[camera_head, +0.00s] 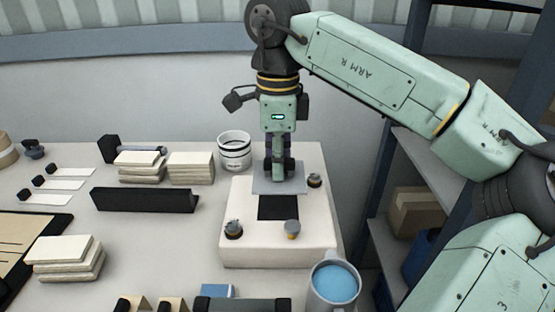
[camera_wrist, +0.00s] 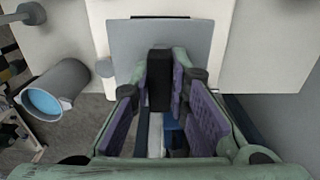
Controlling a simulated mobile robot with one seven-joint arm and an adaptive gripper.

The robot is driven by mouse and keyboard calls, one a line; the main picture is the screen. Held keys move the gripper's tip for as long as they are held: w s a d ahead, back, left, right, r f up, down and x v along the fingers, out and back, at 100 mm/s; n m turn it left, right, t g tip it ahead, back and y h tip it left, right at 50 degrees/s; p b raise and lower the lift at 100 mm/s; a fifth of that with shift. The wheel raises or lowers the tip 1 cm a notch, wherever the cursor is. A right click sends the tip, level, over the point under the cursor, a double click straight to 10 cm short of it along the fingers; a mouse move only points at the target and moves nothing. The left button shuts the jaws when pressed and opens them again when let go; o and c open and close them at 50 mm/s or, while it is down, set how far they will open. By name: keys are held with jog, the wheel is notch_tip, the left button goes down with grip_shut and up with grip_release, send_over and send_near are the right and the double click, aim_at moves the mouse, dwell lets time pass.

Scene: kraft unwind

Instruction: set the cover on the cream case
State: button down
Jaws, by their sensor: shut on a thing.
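The cream case (camera_head: 240,250) is a low box on the table's right part, with a dark square opening (camera_head: 278,208) in its top. The cover is a flat grey plate (camera_head: 262,187) with a black upright grip. It lies over the back part of the case top, behind most of the opening; whether it touches the case I cannot tell. My gripper (camera_head: 279,168) is shut on the black grip (camera_wrist: 159,82). In the wrist view the grey plate (camera_wrist: 190,42) hides most of the opening, leaving a thin dark strip at its far edge.
Knobs stand on the case top: front left (camera_head: 233,229), front right (camera_head: 292,229) and back right (camera_head: 314,181). A white cup (camera_head: 234,151) stands behind left. A mug with blue contents (camera_head: 334,284) stands close in front. A black bar (camera_head: 145,200) and stacked pads (camera_head: 191,167) lie left.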

jog(key=b, duration=0.3)
send_over(277, 206)
jog(key=shift+d+f, duration=0.1)
jog(key=shift+f, duration=2.25)
jog(key=shift+f+b, duration=0.6)
jog(key=shift+f, duration=0.45)
dwell(0.5)
jog(key=c, duration=1.5)
grip_release()
jog(key=shift+o, duration=0.2)
jog(key=shift+r, duration=0.1)
